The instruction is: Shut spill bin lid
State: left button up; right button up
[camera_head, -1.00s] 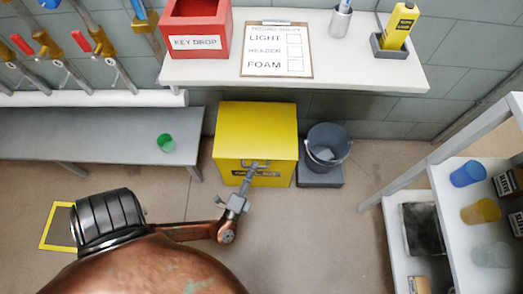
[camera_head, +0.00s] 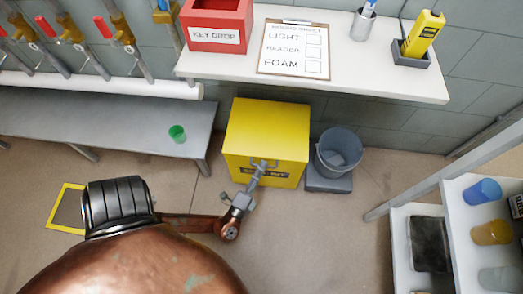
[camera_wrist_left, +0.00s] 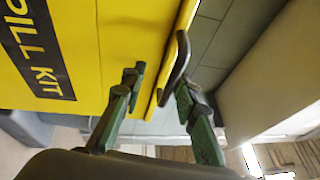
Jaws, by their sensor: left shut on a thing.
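The yellow spill bin (camera_head: 240,168) stands on the floor under the shelf, with a black label on its front. Its yellow lid (camera_head: 268,125) lies over the top and looks down or nearly so; I cannot tell whether a small gap is left. My left gripper (camera_head: 262,166) is at the lid's front edge, shut on the lid handle. In the left wrist view, the fingers (camera_wrist_left: 158,82) stand either side of the lid's front edge, by the dark handle (camera_wrist_left: 180,58). The label (camera_wrist_left: 35,45) shows at left there. My right gripper is out of view.
A grey bucket (camera_head: 339,150) on a dark base stands close to the bin's right. The white shelf (camera_head: 385,75) overhangs behind the bin. A white rack (camera_head: 455,205) stands at right.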

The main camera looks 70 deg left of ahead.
pick_arm(q)
jog(key=shift+s+f, duration=0.1)
jog(key=shift+f, duration=0.25)
jog(key=v, duration=1.1)
jog(key=shift+s+d+r, duration=0.25)
jog(key=shift+s+d, duration=0.05)
